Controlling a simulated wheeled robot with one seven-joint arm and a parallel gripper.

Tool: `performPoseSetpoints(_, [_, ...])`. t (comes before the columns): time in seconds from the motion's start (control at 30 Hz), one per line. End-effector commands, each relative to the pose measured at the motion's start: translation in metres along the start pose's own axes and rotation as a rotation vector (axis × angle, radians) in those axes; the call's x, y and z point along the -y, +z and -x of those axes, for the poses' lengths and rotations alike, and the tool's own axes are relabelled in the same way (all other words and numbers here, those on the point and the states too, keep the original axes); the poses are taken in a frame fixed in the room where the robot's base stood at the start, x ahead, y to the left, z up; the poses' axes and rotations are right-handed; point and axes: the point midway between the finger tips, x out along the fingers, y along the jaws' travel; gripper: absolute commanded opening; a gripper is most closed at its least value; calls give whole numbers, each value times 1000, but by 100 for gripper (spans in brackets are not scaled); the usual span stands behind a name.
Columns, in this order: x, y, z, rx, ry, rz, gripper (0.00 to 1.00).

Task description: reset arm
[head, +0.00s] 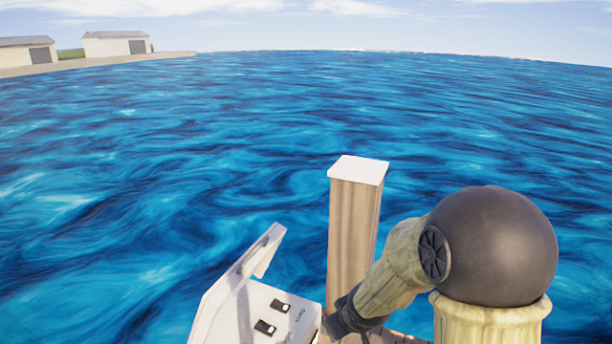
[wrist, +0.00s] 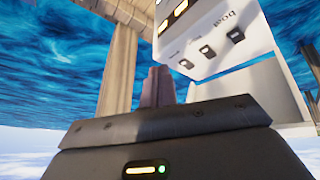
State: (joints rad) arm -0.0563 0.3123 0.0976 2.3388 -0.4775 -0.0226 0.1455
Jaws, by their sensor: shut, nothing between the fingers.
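My gripper shows in the wrist view, with its dark fingers (wrist: 157,87) together and nothing visible between them. Its black body fills the bottom of that view. In the head view my arm reaches down and left to a dark wrist part near the bottom edge; the fingers cannot be made out there. A white switch box (head: 285,312) with dark switches stands just left of that wrist part. Its lid (head: 228,283) is raised. In the wrist view the box (wrist: 218,50) is upside down at upper right, apart from the fingers in the picture, with some orange-lit switches at the top.
A wooden post (head: 352,235) with a white cap stands upright behind my forearm. Wooden planks (head: 395,338) show at the bottom edge. Open blue water (head: 180,150) lies beyond. Pale buildings (head: 115,44) stand on the far shore at upper left.

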Motion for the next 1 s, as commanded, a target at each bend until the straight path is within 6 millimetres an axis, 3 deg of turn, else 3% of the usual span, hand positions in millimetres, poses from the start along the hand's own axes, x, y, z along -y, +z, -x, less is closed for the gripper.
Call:
performPoseSetpoints(0.1, [-17,47,40,110,59,-164,0])
performPoseSetpoints(0.2, [-17,86,69,197,71,-298,0])
performPoseSetpoints(0.33, [-9,118,93,268,57,-422,0])
performPoseSetpoints(0.47, [-4,128,100,293,45,-462,0])
performPoseSetpoints(1.0, [-4,127,99,291,46,-460,0])
